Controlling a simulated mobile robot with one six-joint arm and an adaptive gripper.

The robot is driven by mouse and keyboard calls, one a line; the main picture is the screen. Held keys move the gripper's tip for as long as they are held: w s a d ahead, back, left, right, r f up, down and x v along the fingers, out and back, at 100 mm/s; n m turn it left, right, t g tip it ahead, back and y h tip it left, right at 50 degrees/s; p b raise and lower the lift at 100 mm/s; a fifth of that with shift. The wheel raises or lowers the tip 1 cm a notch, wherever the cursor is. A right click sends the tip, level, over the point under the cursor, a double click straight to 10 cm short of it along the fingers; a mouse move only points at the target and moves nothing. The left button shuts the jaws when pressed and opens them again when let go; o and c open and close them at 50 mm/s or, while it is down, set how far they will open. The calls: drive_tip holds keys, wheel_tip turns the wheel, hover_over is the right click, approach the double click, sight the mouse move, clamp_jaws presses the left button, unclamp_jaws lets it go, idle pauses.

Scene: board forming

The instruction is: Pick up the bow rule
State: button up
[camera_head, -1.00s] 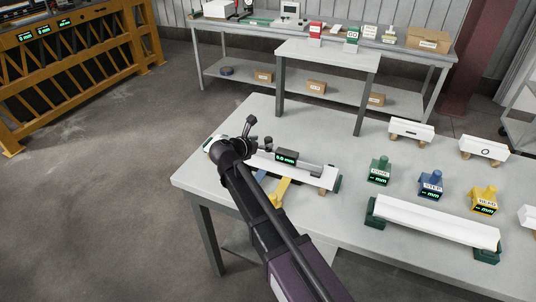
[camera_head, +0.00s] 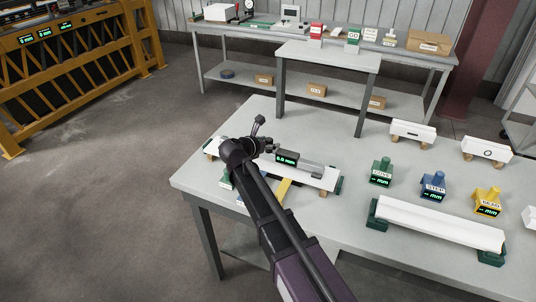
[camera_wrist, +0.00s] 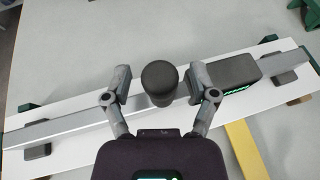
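The bow rule (camera_wrist: 232,73) is a grey bar with a dark foot near each end, an upright black knob (camera_wrist: 160,80) at its middle and a dark housing with a green readout. It lies along a long white board (camera_wrist: 75,145). In the head view the bow rule (camera_head: 287,158) shows its readout, but my arm hides its left part. My gripper (camera_wrist: 160,86) is open, with one finger on each side of the knob and a visible gap on both sides. In the head view my gripper (camera_head: 268,147) is partly hidden by my wrist.
A yellow bar (camera_wrist: 245,150) sticks out from under the board. Green, blue (camera_head: 433,187) and yellow blocks with readouts stand to the right on the table (camera_head: 330,243). Another white board (camera_head: 437,222) lies on green supports at the front. A bench (camera_head: 410,57) stands behind.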

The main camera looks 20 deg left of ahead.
clamp_jaws()
drive_tip(key=shift+r, duration=0.2)
wheel_tip(320, 180, up, 10)
drive_tip(key=p, duration=1)
drive_tip(key=shift+f, duration=0.2)
idle(0.4)
drive_tip(key=c, duration=0.6)
unclamp_jaws()
clamp_jaws()
